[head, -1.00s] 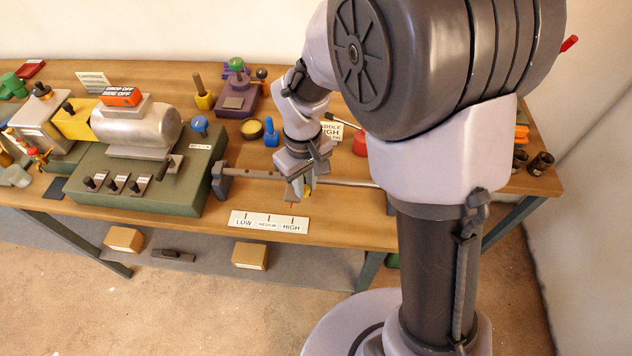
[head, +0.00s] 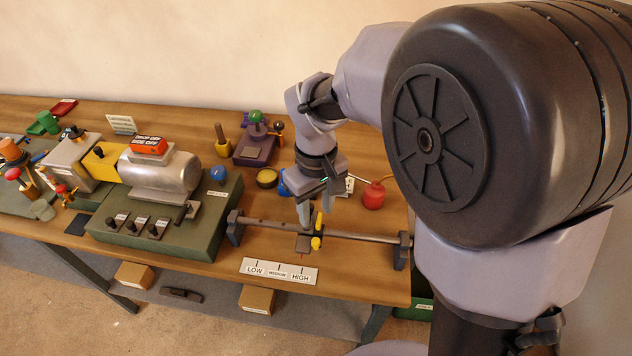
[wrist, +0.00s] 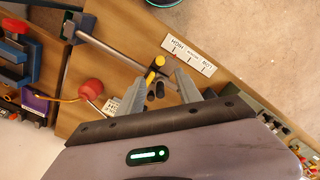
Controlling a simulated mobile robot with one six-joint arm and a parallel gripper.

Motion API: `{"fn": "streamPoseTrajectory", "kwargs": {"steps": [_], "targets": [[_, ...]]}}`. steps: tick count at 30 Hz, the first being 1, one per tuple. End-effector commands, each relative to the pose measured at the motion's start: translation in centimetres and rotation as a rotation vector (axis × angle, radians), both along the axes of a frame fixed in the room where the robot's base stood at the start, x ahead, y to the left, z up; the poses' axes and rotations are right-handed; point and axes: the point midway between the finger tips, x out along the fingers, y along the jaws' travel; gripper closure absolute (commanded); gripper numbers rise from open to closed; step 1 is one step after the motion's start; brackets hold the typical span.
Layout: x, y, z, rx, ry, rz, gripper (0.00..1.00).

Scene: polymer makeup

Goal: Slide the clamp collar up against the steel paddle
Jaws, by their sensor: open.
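A steel rod (head: 360,237) runs level across the front of the bench between two dark end blocks. The yellow clamp collar (head: 317,242) sits on it right of its middle; it also shows in the wrist view (wrist: 159,61). The grey steel paddle (head: 303,243) is just left of the collar, close to it; I cannot tell whether they touch. My gripper (head: 303,222) points down over the rod at the paddle and collar. In the wrist view its two fingers (wrist: 166,84) are spread apart, with the collar near and beyond their tips. The fingers partly hide the rod.
A LOW, MEDIUM, HIGH scale card (head: 280,271) lies in front of the rod. A green machine base (head: 150,235) stands close on the left. A red bottle-shaped thing (head: 373,195) stands behind the rod. The right end block (head: 402,251) is near the bench edge.

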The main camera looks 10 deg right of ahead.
Motion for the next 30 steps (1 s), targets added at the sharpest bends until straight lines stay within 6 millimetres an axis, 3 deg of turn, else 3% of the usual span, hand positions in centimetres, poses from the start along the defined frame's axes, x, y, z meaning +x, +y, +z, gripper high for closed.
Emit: {"fn": "streamPoseTrajectory", "kwargs": {"steps": [1,3,8,24,26,30], "targets": [[0.1,0.0,2.0,0.0,-0.003,0.0,0.58],[0.0,0.0,3.7,0.001,-0.002,-0.001,0.58],[0.0,0.0,6.0,0.0,-0.001,0.0,0.58],[-0.2,-0.1,6.4,0.005,-0.007,-0.012,0.58],[-1.2,-0.5,6.8,0.023,-0.041,-0.066,0.58],[-7.1,-2.2,7.5,0.139,-0.195,-0.361,0.58]]}}
